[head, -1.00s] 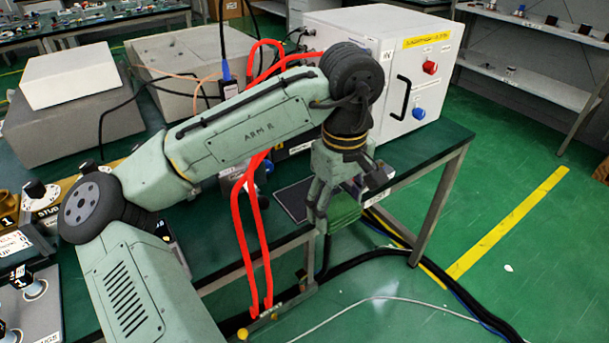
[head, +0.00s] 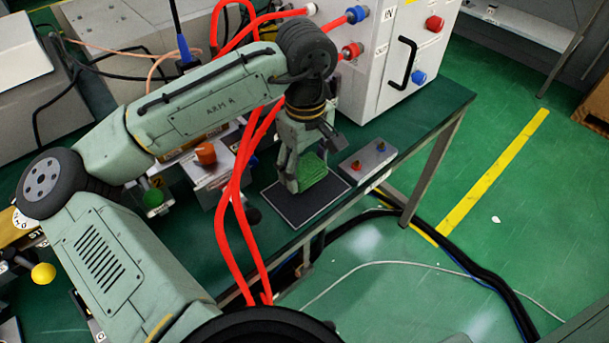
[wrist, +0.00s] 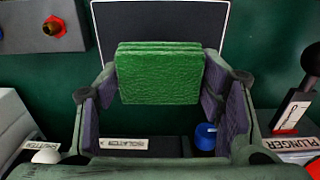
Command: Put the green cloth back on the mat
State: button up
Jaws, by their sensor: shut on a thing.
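The green cloth (head: 314,176) is a folded, textured pad. My gripper (head: 300,182) is shut on it, and the fingers hold it from both sides in the wrist view (wrist: 160,72). The mat (head: 285,212) is a dark rectangle with a pale edge on the green bench top. In the head view the cloth is over the mat's far part. In the wrist view the mat (wrist: 160,22) shows behind the cloth, towards the top. I cannot tell whether the cloth touches the mat.
A small grey box with red and blue knobs (head: 367,160) sits just right of the mat. The white cabinet (head: 385,75) stands behind. Red cables (head: 237,190) hang left of the mat. The bench's front edge is close to the mat. A plunger lever (wrist: 300,95) shows at right.

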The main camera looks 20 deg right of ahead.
aim_at(305, 179)
jog(key=shift+f, duration=2.1)
jog(key=o, duration=1.1)
jog(key=shift+f, duration=0.1)
notch_tip(305, 179, up, 12)
jog(key=shift+r+b, duration=0.15)
jog(key=shift+b, duration=0.4)
